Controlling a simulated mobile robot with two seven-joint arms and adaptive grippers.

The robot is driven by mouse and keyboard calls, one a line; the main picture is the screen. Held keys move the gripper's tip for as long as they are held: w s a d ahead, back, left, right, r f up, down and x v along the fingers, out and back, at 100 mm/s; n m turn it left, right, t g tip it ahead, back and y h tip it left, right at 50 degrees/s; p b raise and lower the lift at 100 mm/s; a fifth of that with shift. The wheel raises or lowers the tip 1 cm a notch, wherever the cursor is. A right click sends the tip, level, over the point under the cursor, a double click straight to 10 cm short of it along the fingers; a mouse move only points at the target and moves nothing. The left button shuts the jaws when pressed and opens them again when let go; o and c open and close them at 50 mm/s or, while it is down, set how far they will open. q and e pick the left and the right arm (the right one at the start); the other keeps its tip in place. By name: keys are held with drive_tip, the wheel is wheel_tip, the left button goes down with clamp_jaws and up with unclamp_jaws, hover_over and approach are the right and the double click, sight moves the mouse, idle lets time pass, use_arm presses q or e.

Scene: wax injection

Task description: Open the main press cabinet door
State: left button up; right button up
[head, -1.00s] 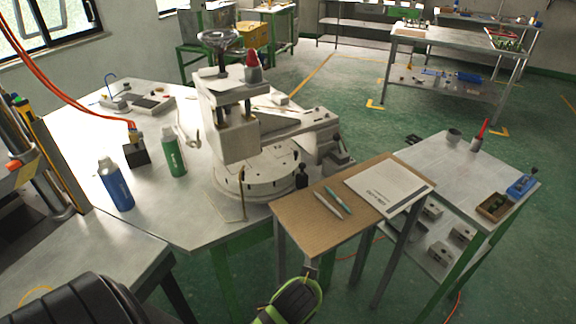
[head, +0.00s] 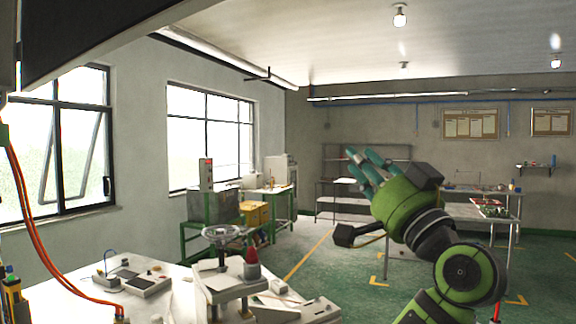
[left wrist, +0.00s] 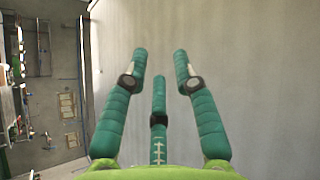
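I cannot make out the main press cabinet door in either view. A dark panel (head: 90,35) fills the upper left corner of the head view, and I cannot tell if it belongs to the press. My left gripper (head: 362,165), green with teal fingers, is raised right of the middle of the head view, in front of the far tables. In the left wrist view the left gripper (left wrist: 160,64) has its three fingers apart with nothing between them, facing a plain pale surface. My right gripper is not in view.
A white-topped table (head: 70,300) with a grey machine (head: 228,285) stands at the lower left. Orange hoses (head: 30,215) hang at the left edge. Work tables (head: 470,213) stand at the back. Green floor (head: 345,285) shows open around my left arm.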

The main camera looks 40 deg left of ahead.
use_arm(q)
drive_tip(key=s+d+r+n+g+y, duration=0.3)
drive_tip(key=s+r+n+g, duration=0.5)
drive_tip(key=s+r+g, duration=0.15)
drive_tip(key=s+d+r+n+g+y, duration=0.2)
drive_tip(key=s+r+n+g, duration=0.5)
drive_tip(key=s+r+g, duration=0.25)
drive_tip(key=shift+n, duration=0.5)
drive_tip(key=p+x, duration=0.1)
drive_tip(key=x, duration=0.1)
drive_tip(key=p+x, duration=0.2)
drive_tip(key=x, duration=0.1)
drive_tip(key=p+x, duration=0.2)
drive_tip(key=x, duration=0.1)
drive_tip(key=shift+s+d+r, duration=0.1)
drive_tip(key=shift+s+d, duration=0.15)
drive_tip(key=shift+s, duration=0.1)
drive_tip(key=shift+w+d, duration=0.1)
drive_tip(key=shift+c, duration=1.3)
clamp_jaws()
